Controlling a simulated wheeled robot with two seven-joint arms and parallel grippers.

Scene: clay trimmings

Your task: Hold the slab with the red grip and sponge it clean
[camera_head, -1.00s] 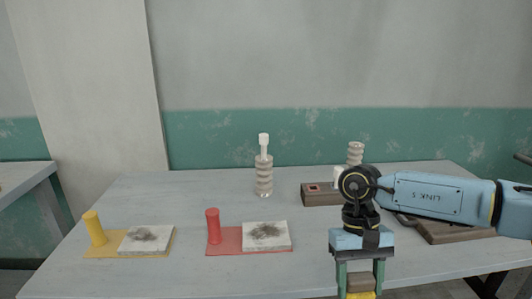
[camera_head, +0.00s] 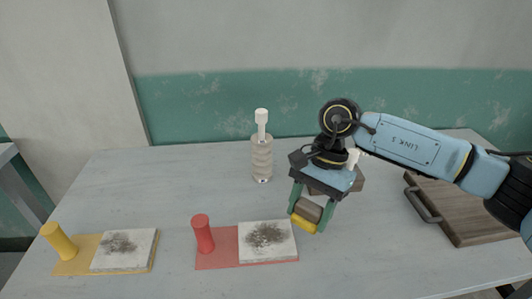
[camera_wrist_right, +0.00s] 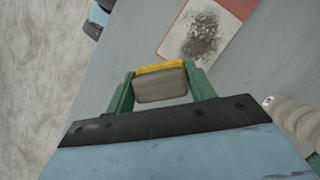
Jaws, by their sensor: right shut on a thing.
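A pale square slab (camera_head: 268,241) with a dark smudge lies on a red base (camera_head: 217,247). The red grip (camera_head: 203,233) stands upright at the base's left end, and nothing holds it. My right gripper (camera_head: 311,213) is shut on a sponge (camera_head: 303,224), a brown block with a yellow underside. It holds the sponge tilted, just right of the slab's right edge; I cannot tell whether they touch. In the right wrist view, the sponge (camera_wrist_right: 161,84) is between the green fingers, with the smudged slab (camera_wrist_right: 188,28) beyond. My left gripper is out of view.
A similar smudged slab (camera_head: 124,250) with a yellow grip (camera_head: 59,241) lies at the left. A ribbed bottle (camera_head: 262,159) with a white top stands behind. A dark wooden board (camera_head: 461,211) with a handle lies at the right. The table between is clear.

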